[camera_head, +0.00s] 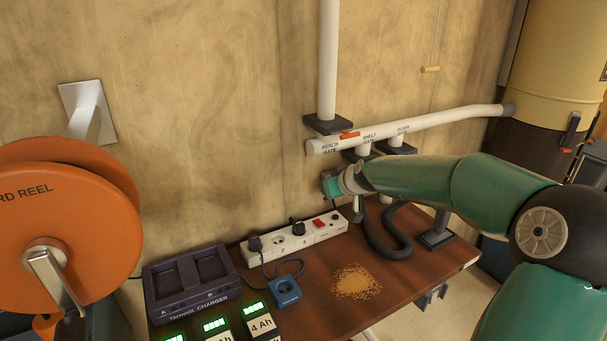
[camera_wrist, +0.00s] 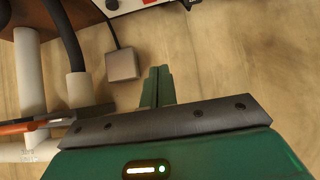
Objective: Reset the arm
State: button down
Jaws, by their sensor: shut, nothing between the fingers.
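My green arm reaches in from the right in the head view. My gripper (camera_head: 328,186) is at its end, above the white power strip (camera_head: 294,238) and just below the white dust pipe (camera_head: 430,124). In the wrist view my gripper (camera_wrist: 159,72) has its two green fingers together, with nothing between them. The pale wooden wall (camera_wrist: 235,65) fills much of the view behind the fingers. Part of the arm hides some of the pipe fittings in the head view.
The brown bench (camera_head: 415,277) holds a charger (camera_head: 193,285), several batteries with green displays, a blue socket box (camera_head: 286,291) and a sawdust pile (camera_head: 356,282). A black hose (camera_head: 388,243) curves beside the power strip. An orange cord reel (camera_head: 65,238) stands at left.

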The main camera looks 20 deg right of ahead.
jog(key=s+a+f+n+g+h, duration=0.1)
jog(key=s+a+g+h, duration=0.15)
jog(key=s+a, duration=0.8)
jog(key=s+a+r+m+g, duration=0.1)
jog(key=s+a+r, duration=0.1)
jog(key=s, duration=1.1)
jog(key=s+a+r+m, duration=0.2)
jog(key=s, duration=1.1)
jog(key=shift+g, duration=0.35)
jog(key=shift+s+d+y, duration=0.1)
jog(key=shift+y, duration=0.15)
